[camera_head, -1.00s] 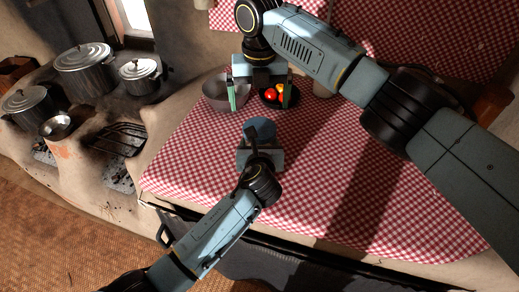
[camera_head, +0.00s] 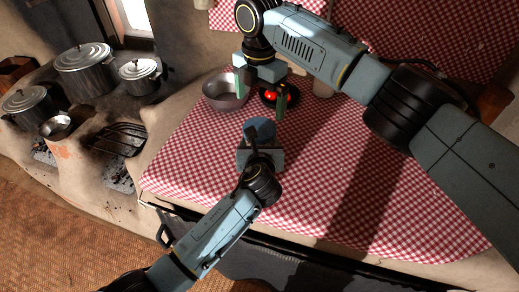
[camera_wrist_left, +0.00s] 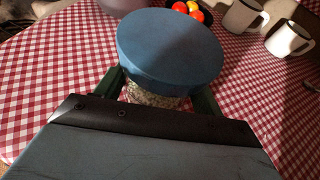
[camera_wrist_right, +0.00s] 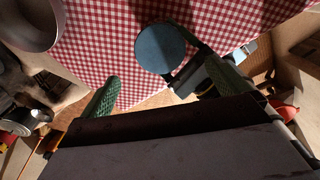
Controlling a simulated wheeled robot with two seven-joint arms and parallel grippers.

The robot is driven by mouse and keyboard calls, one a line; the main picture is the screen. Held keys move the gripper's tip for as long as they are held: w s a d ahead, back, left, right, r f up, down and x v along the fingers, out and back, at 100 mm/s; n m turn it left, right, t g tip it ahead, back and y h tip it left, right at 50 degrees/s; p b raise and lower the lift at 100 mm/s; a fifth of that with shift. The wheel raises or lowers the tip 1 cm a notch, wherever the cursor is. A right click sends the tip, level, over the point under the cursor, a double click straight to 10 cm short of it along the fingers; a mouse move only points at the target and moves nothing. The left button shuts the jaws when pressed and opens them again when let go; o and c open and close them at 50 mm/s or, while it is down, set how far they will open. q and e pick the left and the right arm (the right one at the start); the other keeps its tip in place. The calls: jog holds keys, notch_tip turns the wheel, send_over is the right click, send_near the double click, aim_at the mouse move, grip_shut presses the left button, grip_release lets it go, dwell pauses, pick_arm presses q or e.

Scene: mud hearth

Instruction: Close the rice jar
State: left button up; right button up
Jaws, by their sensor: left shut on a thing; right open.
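The rice jar stands on the checked cloth with a round blue lid (camera_head: 260,129) on its mouth. In the left wrist view, the lid (camera_wrist_left: 170,45) covers the top, and clear glass with pale grains (camera_wrist_left: 150,96) shows beneath it. I cannot tell whether the lid is tight. My left gripper (camera_wrist_left: 158,98) is shut around the jar body under the lid. My right gripper (camera_head: 261,95) is open and empty, above the table on the far side of the jar. In the right wrist view, the lid (camera_wrist_right: 160,48) lies beyond the open fingers.
A metal bowl (camera_head: 222,94) and a dark bowl with red and orange produce (camera_head: 270,96) stand behind the jar. White mugs (camera_wrist_left: 288,38) stand to the right. Pots (camera_head: 84,68) sit on the mud hearth at left. The cloth right of the jar is clear.

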aim_at(259, 127)
jog(key=shift+f, duration=4.05)
